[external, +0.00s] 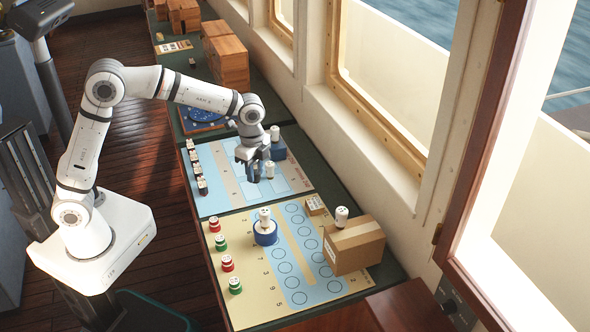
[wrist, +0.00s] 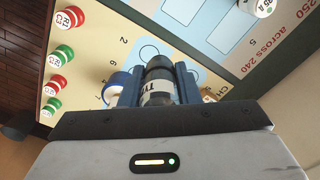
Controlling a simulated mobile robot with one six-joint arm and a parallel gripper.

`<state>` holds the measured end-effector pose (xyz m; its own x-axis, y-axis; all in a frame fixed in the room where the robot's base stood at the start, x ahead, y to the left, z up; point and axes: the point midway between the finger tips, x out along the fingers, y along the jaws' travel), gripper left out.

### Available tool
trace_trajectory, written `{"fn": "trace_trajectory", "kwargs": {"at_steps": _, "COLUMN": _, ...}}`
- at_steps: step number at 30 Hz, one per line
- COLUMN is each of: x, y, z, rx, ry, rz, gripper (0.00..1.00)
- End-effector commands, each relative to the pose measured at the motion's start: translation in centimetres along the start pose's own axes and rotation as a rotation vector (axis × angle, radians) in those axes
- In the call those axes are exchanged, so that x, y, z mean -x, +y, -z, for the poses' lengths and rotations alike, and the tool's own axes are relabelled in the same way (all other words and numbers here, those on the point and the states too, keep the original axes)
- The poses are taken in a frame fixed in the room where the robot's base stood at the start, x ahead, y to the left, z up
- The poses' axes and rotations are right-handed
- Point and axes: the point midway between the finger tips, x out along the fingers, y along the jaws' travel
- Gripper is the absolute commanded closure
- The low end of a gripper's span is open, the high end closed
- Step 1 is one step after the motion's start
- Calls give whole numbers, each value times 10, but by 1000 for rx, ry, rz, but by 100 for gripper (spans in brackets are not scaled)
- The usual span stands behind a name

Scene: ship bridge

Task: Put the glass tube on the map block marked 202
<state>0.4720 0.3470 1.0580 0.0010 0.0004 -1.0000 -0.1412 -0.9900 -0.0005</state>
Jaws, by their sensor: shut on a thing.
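My gripper (external: 253,168) is above the pale blue map sheet (external: 214,207). In the wrist view my gripper (wrist: 157,76) has its blue fingers shut on the glass tube (wrist: 158,88). The tube is dark and see-through, with a white label reading "TYP"; its lower part is hidden by my gripper body. In the external view the tube is too small to tell from the fingers. The sheet carries lighter blocks, but I cannot read a 202 marking on any. The wrist view shows printed 250 and "across 240".
A blue holder (external: 265,236) stands on the yellow sheet (external: 246,299). Red and green pieces (external: 227,263) line its left edge. A cardboard box (external: 354,246) stands at right.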

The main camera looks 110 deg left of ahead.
Motion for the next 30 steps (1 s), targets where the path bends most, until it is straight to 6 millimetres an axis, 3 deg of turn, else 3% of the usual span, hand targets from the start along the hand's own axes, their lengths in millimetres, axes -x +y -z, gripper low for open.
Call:
{"fn": "trace_trajectory", "kwargs": {"at_steps": 6, "x": 17, "y": -42, "z": 61, "rx": -20, "ry": 0, "rz": 0, "gripper": 93}}
{"fn": "trace_trajectory", "kwargs": {"at_steps": 15, "x": 22, "y": -79, "z": 128, "rx": -45, "ry": -1, "rz": -1, "gripper": 93}}
{"fn": "trace_trajectory", "kwargs": {"at_steps": 23, "x": 20, "y": -88, "z": 153, "rx": -56, "ry": 0, "rz": 0, "gripper": 93}}
{"fn": "trace_trajectory", "kwargs": {"at_steps": 30, "x": -17, "y": -88, "z": 155, "rx": -56, "ry": -3, "rz": -4, "gripper": 93}}
